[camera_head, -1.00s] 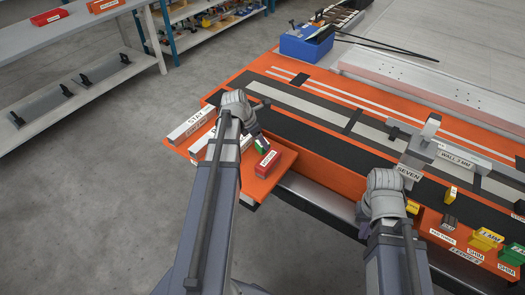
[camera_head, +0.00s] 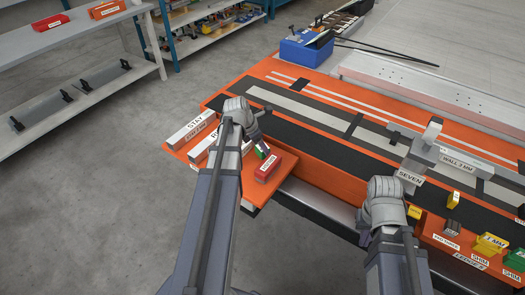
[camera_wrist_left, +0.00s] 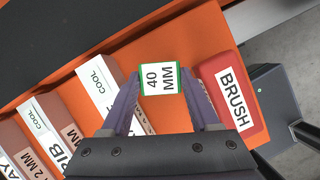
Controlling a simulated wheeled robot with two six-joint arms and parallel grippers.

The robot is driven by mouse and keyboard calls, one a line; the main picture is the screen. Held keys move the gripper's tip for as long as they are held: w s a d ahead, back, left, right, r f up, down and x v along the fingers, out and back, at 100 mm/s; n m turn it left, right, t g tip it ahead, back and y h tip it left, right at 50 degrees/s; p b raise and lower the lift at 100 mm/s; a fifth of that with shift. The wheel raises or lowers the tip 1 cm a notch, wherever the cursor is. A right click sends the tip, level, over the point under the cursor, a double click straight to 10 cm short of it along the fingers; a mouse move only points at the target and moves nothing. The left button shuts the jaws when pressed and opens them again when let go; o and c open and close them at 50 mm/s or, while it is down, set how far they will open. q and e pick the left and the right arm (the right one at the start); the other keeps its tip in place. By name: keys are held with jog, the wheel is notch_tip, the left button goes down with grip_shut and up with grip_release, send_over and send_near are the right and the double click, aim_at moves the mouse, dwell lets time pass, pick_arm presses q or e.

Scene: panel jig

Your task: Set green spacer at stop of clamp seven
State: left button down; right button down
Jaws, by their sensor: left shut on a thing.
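A green spacer (camera_wrist_left: 160,80) with a white "40 MM" label is between the fingers of my left gripper (camera_wrist_left: 160,95), which is shut on it. In the head view the green spacer (camera_head: 262,151) shows small at the tip of my left gripper (camera_head: 261,143), above the orange side shelf. The clamp seven (camera_head: 418,160) is a grey block with a "SEVEN" label on the bench to the right. My right gripper is hidden behind its own wrist in the head view, left of the clamp and near the bench's front edge.
A red block labelled "BRUSH" (camera_wrist_left: 234,92) lies right of the spacer. Labelled pale bars (camera_head: 191,130) lie left of it on the orange shelf. A blue bin (camera_head: 306,48) stands at the back. Yellow shims (camera_head: 490,243) and other small blocks sit at the right front ledge.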

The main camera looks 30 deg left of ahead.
pick_arm(q)
notch_tip(320, 180, up, 10)
jog(key=p, duration=1)
jog(key=shift+a, duration=0.1)
